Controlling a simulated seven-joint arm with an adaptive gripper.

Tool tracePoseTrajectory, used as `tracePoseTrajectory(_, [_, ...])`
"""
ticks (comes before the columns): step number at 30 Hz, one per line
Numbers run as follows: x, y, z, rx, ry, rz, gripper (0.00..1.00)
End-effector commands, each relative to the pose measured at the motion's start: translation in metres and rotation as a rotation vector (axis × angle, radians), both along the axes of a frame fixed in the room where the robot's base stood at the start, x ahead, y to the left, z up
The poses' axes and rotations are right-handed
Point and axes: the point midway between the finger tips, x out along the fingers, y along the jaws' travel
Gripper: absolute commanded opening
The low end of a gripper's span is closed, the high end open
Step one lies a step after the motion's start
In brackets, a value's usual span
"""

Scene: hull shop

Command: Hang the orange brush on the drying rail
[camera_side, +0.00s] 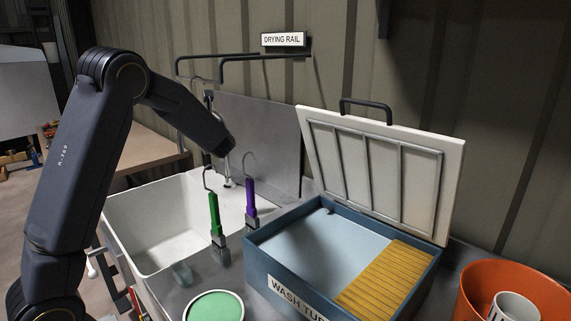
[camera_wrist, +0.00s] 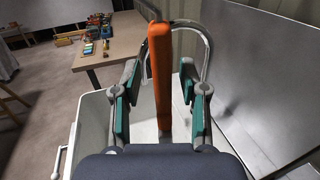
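The orange brush (camera_wrist: 160,75) shows in the wrist view as a long orange handle between the fingers of my gripper (camera_wrist: 161,92). The fingers with green pads stand apart, with a visible gap on each side of the handle. What holds the brush up is not clear, and its hook and head cannot be made out. In the side view the orange brush and my gripper are hidden behind my arm. The drying rail (camera_side: 265,57), a dark bar frame with a labelled sign (camera_side: 284,39), is on the back wall above the sink.
A green brush (camera_side: 214,214) and a purple brush (camera_side: 250,202) stand hook-up between the white sink (camera_side: 128,222) and the blue wash tub (camera_side: 262,262). The tub's lid (camera_side: 330,150) is raised. An orange bucket (camera_side: 473,285) stands right. A curved tap (camera_wrist: 207,45) rises close beside the orange brush.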

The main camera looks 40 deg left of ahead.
Motion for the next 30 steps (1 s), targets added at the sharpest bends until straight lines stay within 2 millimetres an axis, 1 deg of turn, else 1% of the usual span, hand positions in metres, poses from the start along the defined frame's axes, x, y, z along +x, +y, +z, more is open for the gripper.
tracePoseTrajectory(8, [0.000,-0.001,0.000,-0.001,0.000,0.000,0.45])
tracePoseTrajectory(11, [-0.001,-0.008,0.000,-0.002,0.000,-0.002,0.45])
tracePoseTrajectory(14, [-0.006,-0.024,0.000,-0.002,0.000,-0.004,0.45])
tracePoseTrajectory(18, [-0.015,-0.055,0.000,-0.002,0.001,-0.007,0.45])
tracePoseTrajectory(24, [-0.028,-0.093,0.000,-0.001,-0.001,-0.005,0.45])
tracePoseTrajectory(27, [-0.032,-0.106,0.000,-0.001,-0.001,-0.003,0.45])
tracePoseTrajectory(30, [-0.036,-0.111,0.002,-0.002,-0.007,0.003,0.45])
